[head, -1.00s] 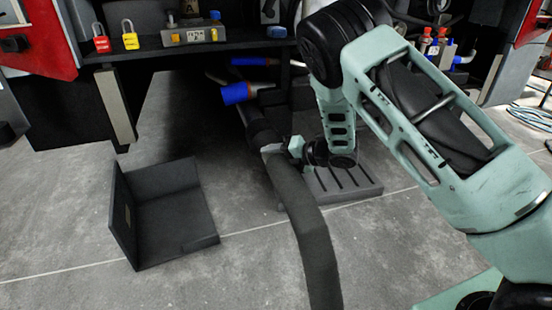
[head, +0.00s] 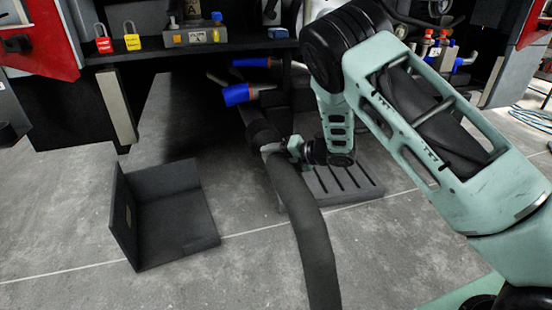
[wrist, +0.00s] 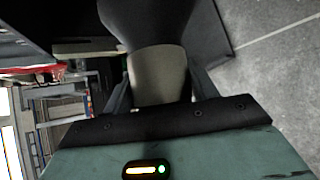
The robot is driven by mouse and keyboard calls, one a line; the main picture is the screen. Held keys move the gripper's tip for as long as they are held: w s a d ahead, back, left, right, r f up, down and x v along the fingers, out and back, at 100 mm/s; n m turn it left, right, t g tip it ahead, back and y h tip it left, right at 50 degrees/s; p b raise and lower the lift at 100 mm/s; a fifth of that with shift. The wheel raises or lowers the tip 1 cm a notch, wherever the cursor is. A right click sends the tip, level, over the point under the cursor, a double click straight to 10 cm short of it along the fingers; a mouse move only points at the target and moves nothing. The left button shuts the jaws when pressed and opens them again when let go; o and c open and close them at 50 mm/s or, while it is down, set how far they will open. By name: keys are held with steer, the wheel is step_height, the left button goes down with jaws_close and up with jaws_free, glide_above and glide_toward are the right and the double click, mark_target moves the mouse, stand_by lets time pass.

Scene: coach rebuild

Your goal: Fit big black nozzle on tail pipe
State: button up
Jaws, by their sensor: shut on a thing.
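The big black nozzle (head: 262,133) is on the upper end of a thick dark hose (head: 300,210) and tilts up and left under the coach. My gripper (head: 294,148) is at its right side, shut on a pale grey block at the nozzle. In the wrist view this block (wrist: 160,75) sits between my fingers, with the dark nozzle or hose behind it. A tail pipe with a blue end (head: 237,95) is just above the nozzle's upper end. A second blue-ended pipe (head: 250,62) is higher up. I cannot tell whether nozzle and pipe touch.
A dark open-sided angled bin (head: 165,215) lies on the floor at left. A slotted grey block (head: 345,183) is below my wrist. The coach's underside shelf (head: 190,48) holds padlocks and fittings above. The floor at front left is clear.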

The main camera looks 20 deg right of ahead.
steer(key=shift+w, duration=0.4)
steer(key=o, duration=1.3)
steer(key=shift+c, duration=0.2)
steer(key=o, duration=0.4)
steer(key=shift+f, duration=0.15)
steer(key=shift+s+d, duration=0.1)
steer(key=shift+p+v, duration=0.4)
steer(key=shift+v, duration=0.55)
steer(key=shift+p+v, duration=1)
steer(key=shift+v, duration=2)
steer(key=p+v, duration=0.5)
steer(key=v, duration=1.2)
steer(key=shift+s+d, duration=0.1)
steer(key=shift+d, duration=0.05)
